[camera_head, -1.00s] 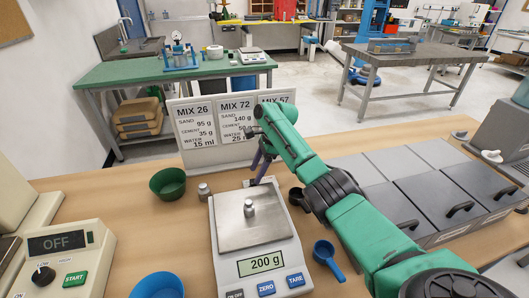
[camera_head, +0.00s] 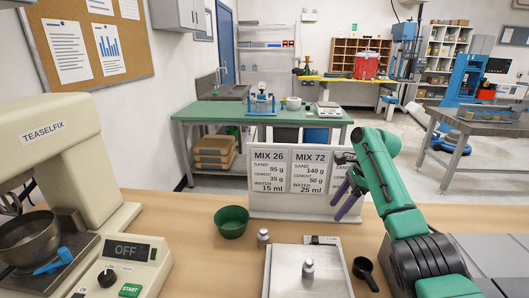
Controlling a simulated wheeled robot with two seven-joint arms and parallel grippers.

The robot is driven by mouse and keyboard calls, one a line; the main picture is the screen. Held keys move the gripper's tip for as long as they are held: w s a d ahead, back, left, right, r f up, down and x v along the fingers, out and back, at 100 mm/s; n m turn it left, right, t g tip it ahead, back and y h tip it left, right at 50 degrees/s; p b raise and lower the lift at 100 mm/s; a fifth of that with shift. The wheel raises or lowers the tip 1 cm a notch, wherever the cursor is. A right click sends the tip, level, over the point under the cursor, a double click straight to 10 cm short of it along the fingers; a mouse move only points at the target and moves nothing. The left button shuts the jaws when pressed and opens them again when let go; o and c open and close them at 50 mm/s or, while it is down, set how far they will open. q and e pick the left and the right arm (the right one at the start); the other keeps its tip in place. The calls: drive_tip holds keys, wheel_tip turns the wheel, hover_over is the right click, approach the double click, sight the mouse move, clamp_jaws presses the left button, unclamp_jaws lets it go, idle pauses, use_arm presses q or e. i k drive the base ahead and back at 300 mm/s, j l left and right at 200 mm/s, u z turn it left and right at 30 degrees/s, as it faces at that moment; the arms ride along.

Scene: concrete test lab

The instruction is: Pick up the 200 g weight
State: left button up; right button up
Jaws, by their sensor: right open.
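A small silver weight (camera_head: 308,268) stands upright on the steel plate of the scale (camera_head: 284,272) at the bottom of the view. The scale's display is out of view now; in the earlier frame it read 200 g with this weight on it. A second silver weight (camera_head: 263,236) stands on the table just left of the scale's back corner. My right gripper (camera_head: 342,204) is open and empty, in front of the mix card, above and behind the weight on the scale. My left gripper is not in view.
A green bowl (camera_head: 231,222) stands left of the second weight. The mix card (camera_head: 290,204) stands behind the scale. A black scoop (camera_head: 365,271) lies right of the scale. A mixer (camera_head: 60,150) with its control box (camera_head: 125,262) fills the left side.

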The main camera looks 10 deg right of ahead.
sight(309, 267)
drive_tip(key=k, duration=2)
